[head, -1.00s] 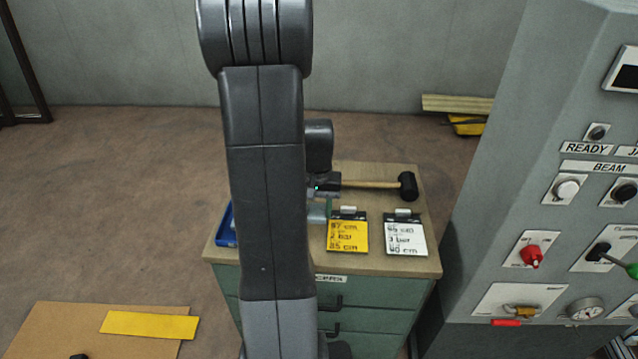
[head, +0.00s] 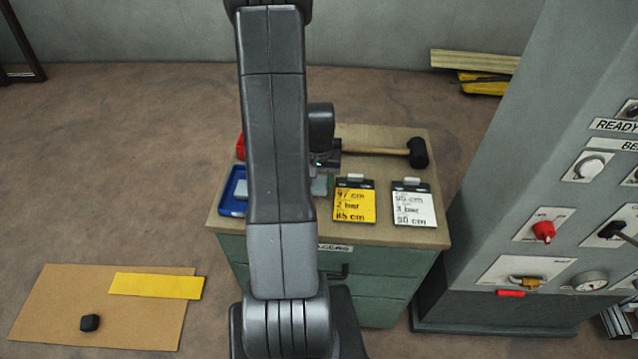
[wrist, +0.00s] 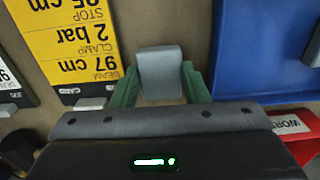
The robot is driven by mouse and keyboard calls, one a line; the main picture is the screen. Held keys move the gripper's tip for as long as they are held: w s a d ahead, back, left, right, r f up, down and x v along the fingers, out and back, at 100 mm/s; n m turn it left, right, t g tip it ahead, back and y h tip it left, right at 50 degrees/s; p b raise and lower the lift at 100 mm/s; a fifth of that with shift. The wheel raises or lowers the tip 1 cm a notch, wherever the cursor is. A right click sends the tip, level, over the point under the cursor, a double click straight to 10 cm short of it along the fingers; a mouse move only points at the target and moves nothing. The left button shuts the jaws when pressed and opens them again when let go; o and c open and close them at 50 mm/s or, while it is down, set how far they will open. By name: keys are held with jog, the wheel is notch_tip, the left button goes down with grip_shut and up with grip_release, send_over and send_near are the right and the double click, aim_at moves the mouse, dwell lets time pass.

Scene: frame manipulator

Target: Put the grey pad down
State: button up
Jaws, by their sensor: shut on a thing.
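The grey pad (wrist: 160,72) sits between the two green fingers of my gripper (wrist: 160,88) in the wrist view. My gripper is shut on it. The pad is over the wooden top of the green drawer cabinet (head: 400,233), between the yellow card (wrist: 72,42) and the blue tray (wrist: 262,50). In the head view the pad (head: 319,186) shows only partly beside my arm, left of the yellow card (head: 354,203). I cannot tell whether it touches the cabinet top.
A black mallet (head: 417,153) lies behind the cards. A white card (head: 413,205) lies right of the yellow one. The blue tray (head: 233,192) is at the cabinet's left. A grey control panel (head: 530,150) stands at the right. A brown board (head: 60,300) lies on the floor.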

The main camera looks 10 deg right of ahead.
jog(key=shift+f, duration=0.85)
jog(key=shift+f, duration=0.1)
jog(key=shift+f, duration=0.15)
jog(key=o, duration=0.7)
